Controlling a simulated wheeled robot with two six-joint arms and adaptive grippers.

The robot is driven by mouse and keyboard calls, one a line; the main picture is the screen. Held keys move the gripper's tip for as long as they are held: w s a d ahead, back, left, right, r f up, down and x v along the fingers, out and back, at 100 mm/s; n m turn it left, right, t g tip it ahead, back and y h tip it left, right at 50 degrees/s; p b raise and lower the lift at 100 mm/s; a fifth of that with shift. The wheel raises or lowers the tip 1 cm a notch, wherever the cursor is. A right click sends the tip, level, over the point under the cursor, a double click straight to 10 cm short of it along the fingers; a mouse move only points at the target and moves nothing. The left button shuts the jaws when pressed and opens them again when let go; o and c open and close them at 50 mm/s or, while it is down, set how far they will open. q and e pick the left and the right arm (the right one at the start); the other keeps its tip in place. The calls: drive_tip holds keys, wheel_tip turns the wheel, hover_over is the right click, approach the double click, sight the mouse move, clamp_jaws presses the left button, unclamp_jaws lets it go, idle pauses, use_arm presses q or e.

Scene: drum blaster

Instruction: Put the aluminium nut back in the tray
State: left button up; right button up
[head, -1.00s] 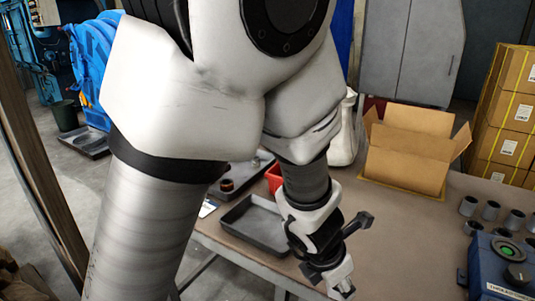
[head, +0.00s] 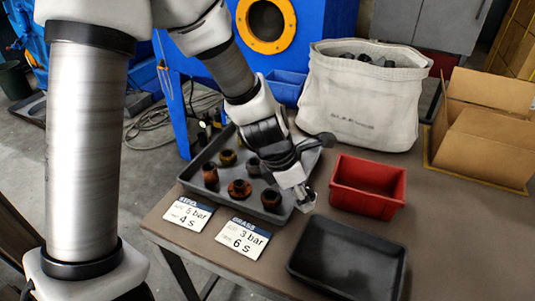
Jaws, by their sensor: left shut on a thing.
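My left gripper (head: 306,203) is in the head view, pointing down near the right edge of a dark tray (head: 196,190). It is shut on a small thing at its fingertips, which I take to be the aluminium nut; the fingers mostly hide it. That tray holds several brown, rusty-looking fittings, and my gripper and wrist cover its right part. A second dark tray (head: 345,262) lies at the front right and looks empty. I cannot tell the gripper's exact height above the table. My right gripper is not in view.
A red bin (head: 368,187) stands right of my gripper. Two printed cards, one (head: 188,213) and another (head: 243,238), lie before the parts tray. Behind are a white sack (head: 362,105), a blue bin (head: 287,88), a blue machine (head: 325,40) and an open carton (head: 485,130).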

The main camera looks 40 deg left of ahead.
use_arm(q)
drive_tip(key=w+a+p, duration=0.2)
drive_tip(key=a+p, duration=0.1)
drive_tip(key=w+a+p, duration=0.2)
drive_tip(key=a+p, duration=0.1)
drive_tip(key=w+a+p, duration=0.2)
drive_tip(key=a+p, duration=0.1)
drive_tip(key=p, duration=0.1)
drive_tip(key=shift+w+f, duration=0.1)
drive_tip(key=shift+f, duration=0.15)
drive_tip(key=shift+w+a+f, duration=0.35)
drive_tip(key=shift+w+a, duration=0.25)
drive_tip(key=shift+a, duration=0.2)
wheel_tip(320, 180, down, 3)
drive_tip(key=b, duration=0.3)
drive_tip(key=shift+a+f, duration=0.1)
drive_tip(key=shift+f, duration=0.05)
drive_tip(key=shift+w+f+b, duration=0.1)
drive_tip(key=shift+f+b, duration=0.25)
drive_tip(key=shift+r, duration=0.1)
drive_tip(key=shift+w, duration=0.1)
clamp_jaws()
drive_tip(key=o, duration=1.3)
unclamp_jaws()
drive_tip(key=shift+c, duration=0.2)
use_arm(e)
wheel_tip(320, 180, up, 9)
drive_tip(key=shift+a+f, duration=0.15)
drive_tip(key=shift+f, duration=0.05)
